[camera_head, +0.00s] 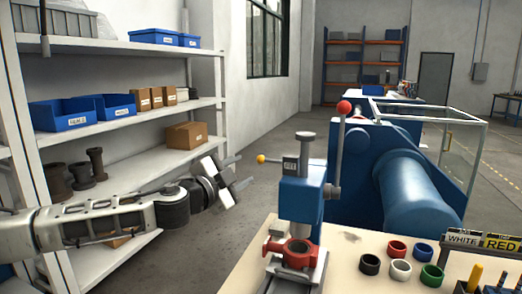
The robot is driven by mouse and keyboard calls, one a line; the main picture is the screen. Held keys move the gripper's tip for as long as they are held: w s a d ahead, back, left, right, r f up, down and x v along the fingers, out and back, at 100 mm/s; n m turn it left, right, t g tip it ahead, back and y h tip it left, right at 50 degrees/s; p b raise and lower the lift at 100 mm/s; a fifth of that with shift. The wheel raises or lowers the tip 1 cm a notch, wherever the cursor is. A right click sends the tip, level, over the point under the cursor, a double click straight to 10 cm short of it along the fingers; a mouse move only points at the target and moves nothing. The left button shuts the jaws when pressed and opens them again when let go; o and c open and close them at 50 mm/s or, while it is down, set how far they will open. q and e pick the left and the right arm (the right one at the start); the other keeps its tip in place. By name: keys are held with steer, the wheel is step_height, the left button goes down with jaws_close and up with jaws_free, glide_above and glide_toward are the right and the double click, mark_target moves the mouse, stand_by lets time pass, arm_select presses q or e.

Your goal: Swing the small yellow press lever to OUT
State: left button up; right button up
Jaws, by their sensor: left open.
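The blue bench press (300,195) stands on the near bench. A small lever with a yellow knob (261,159) sticks out to the left from the press head, beside a small dark label (290,164) too small to read. My left gripper (238,172) is open and empty, in front of the shelving. In the picture it is just left of and slightly below the yellow knob, with a gap between them. My right gripper is not in view.
A longer lever with a red knob (344,107) rises at the press's right. A red ring-shaped part (298,250) sits at the press base. Several coloured rings (397,248) lie on the bench (345,270). White shelving (130,47) stands behind my left arm.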

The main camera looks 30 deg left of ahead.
mark_target(259, 161)
arm_select(q)
steer(key=w+p, duration=0.3)
steer(key=w, duration=0.7)
steer(key=shift+a+p, duration=0.2)
steer(key=shift+p, duration=0.15)
jaws_close()
steer(key=shift+w, duration=0.1)
